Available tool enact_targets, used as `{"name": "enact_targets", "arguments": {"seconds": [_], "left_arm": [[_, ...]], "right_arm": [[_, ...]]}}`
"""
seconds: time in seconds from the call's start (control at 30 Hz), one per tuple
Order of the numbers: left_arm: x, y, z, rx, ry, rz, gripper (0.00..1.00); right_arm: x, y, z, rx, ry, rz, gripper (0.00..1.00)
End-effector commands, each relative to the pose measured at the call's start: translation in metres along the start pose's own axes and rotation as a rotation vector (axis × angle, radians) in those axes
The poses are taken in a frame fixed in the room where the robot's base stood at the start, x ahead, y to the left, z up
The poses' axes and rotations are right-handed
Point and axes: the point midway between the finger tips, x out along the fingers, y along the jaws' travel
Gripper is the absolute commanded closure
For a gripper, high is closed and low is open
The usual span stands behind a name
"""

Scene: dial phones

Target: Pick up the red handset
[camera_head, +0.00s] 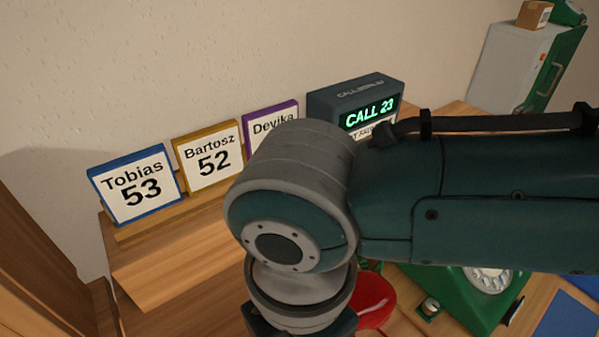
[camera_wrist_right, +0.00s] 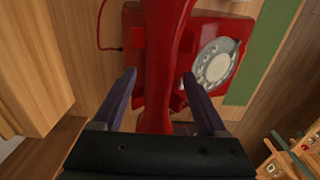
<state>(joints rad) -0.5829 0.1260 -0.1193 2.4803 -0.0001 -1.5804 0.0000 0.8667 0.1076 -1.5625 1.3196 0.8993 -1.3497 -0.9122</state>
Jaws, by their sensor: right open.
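The red handset (camera_wrist_right: 165,60) shows in the right wrist view. It runs lengthwise down the middle of the picture, over the red dial phone (camera_wrist_right: 228,38) with its pale dial. My right gripper (camera_wrist_right: 158,80) is open, with one finger on each side of the handset. I cannot tell whether the fingers touch it. In the head view my right arm covers most of the desk, and only a red piece of the phone (camera_head: 374,298) shows beside the wrist. My left gripper is not in view.
A green dial phone (camera_head: 470,290) stands right of the red one. Name cards (camera_head: 135,187) stand on a wooden ledge at the back left. A call display box (camera_head: 355,100) reads "CALL 23". A grey and green cabinet (camera_head: 520,65) stands at the back right.

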Motion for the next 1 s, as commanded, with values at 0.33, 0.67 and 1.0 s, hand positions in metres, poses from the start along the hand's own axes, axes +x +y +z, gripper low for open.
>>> {"name": "enact_targets", "arguments": {"seconds": [0.33,0.67,1.0], "left_arm": [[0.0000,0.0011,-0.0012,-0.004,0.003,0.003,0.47],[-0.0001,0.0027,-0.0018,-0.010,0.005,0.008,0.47],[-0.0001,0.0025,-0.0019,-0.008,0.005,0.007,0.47]], "right_arm": [[0.0015,0.0003,0.0000,0.000,0.000,0.002,0.36],[0.0013,0.0003,0.0002,0.000,0.000,0.001,0.73],[0.0013,0.0002,0.0002,0.000,0.000,0.001,1.00]]}}
